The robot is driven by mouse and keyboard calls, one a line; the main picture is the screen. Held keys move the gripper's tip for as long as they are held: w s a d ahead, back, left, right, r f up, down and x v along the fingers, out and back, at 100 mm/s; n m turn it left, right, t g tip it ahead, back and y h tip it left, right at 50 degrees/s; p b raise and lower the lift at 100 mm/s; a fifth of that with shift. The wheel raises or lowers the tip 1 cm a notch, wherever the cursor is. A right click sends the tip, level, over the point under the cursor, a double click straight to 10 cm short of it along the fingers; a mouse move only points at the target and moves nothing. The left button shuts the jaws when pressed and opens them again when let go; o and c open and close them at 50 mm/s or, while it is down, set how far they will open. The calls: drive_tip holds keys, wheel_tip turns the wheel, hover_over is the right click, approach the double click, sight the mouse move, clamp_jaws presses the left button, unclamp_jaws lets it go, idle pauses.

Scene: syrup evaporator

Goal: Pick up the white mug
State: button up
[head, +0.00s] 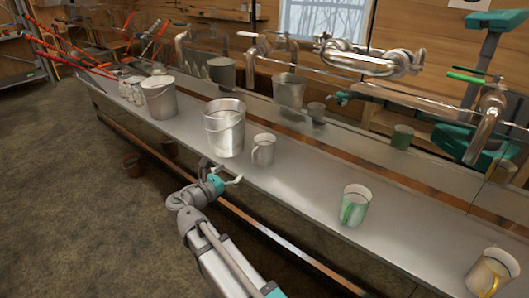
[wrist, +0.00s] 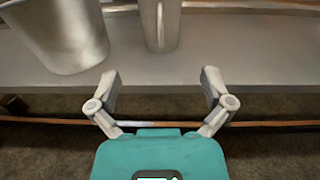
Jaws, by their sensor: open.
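A pale grey-white mug (head: 263,149) stands upright on the metal counter, just right of a metal bucket (head: 224,128). Its handle faces my side. In the wrist view the mug (wrist: 168,28) is cut off by the top edge, straight ahead between my fingers. My gripper (head: 221,174) is open and empty at the counter's front edge, short of the mug and apart from it. In the wrist view the open fingers (wrist: 160,78) have only counter and floor between them.
The bucket (wrist: 62,32) stands close left of the mug. A green mug (head: 355,206) and a mug with a yellow handle (head: 491,272) stand further right on the counter (head: 305,190). Another bucket (head: 159,98) is further left. Counter between the pale and green mugs is clear.

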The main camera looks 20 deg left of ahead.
sight(258, 153)
drive_tip(key=shift+x, duration=4.2)
drive_tip(key=shift+f+x, duration=0.2)
drive_tip(key=shift+x, duration=2.45)
drive_tip(key=c, duration=1.1)
